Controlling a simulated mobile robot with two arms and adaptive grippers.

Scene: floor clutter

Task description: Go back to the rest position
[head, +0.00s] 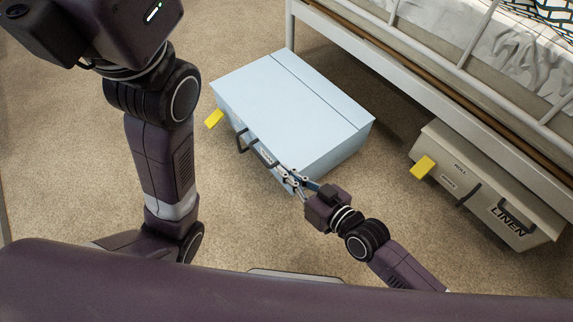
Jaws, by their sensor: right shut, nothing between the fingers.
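My right gripper (292,178) is shut and empty, at the front face of a pale blue box (300,100) on the floor. Its fingertips are close to the right end of the box's dark handle (257,150); I cannot tell whether they touch it. The right arm comes in from the lower right. My left arm stands at the left of the view, and its gripper is not seen.
A bed with a grey metal frame (440,75) stands at the upper right. A cream box marked LINEN (485,190) sits partly under it. Yellow tags (214,119) stick out from both boxes. Bare carpet (380,225) lies between the boxes and me.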

